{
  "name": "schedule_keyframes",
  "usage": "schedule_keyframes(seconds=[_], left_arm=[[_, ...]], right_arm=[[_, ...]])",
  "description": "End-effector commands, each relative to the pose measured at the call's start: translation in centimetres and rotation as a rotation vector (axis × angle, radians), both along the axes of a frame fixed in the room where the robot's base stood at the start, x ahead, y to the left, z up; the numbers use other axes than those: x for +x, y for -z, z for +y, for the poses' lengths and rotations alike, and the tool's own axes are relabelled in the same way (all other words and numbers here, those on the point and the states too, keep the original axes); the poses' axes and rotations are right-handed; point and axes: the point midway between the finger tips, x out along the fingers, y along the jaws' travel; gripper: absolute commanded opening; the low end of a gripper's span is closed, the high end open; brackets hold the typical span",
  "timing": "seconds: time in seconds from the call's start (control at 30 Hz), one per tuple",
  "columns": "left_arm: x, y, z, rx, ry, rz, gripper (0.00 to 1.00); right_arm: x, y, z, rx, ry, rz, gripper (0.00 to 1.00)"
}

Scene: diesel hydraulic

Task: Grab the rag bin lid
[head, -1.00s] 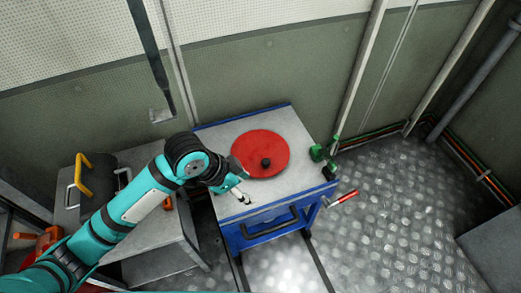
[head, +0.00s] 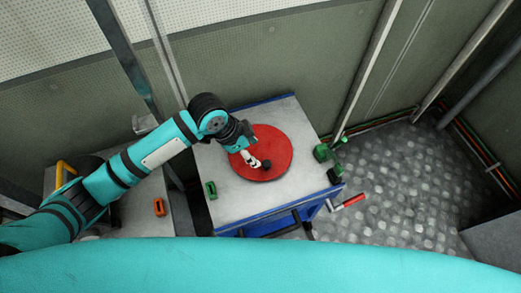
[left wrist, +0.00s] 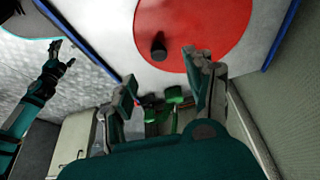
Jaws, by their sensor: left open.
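The rag bin lid (head: 278,142) is a flat red disc with a dark knob (head: 267,164). It lies on the grey top of a blue cart (head: 235,206). My left gripper (head: 254,162) is open and empty over the lid's near left part, with its fingertips close beside the knob. In the left wrist view the lid (left wrist: 215,25) and knob (left wrist: 158,47) show beyond the two spread fingers (left wrist: 165,78); I cannot tell whether they touch. My right gripper (left wrist: 63,53) shows small at the left of that view, its fingers apart, away from the lid.
A green vise-like part (head: 328,155) sits at the cart's right edge, near a red handle (head: 349,201). A small green item (head: 210,189) lies on the cart's left. An orange item (head: 159,207) rests on the left bench (head: 140,222). Metal floor (head: 400,190) is open at right.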

Motion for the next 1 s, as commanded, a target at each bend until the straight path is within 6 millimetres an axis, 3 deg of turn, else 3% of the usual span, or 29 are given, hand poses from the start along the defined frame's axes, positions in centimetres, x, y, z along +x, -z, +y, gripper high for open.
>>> schedule_keyframes(seconds=[0.2, 0.47, 0.73, 1.0], left_arm=[[0.5, 3.8, -1.5, -0.001, -0.001, 0.002, 0.54], [0.7, 5.4, -2.3, -0.001, 0.000, 0.001, 0.54], [0.9, 8.8, -4.2, 0.000, -0.001, 0.000, 0.54], [1.1, 9.4, -4.4, 0.000, 0.000, -0.002, 0.54]], right_arm=[[0.3, 0.3, 0.0, 0.001, 0.000, -0.005, 0.82], [2.7, 0.1, 0.2, 0.004, 0.000, -0.043, 0.82], [2.0, 0.3, 0.1, 0.003, 0.000, -0.032, 0.82], [1.2, 0.4, -0.1, -0.001, 0.000, -0.020, 0.82]])
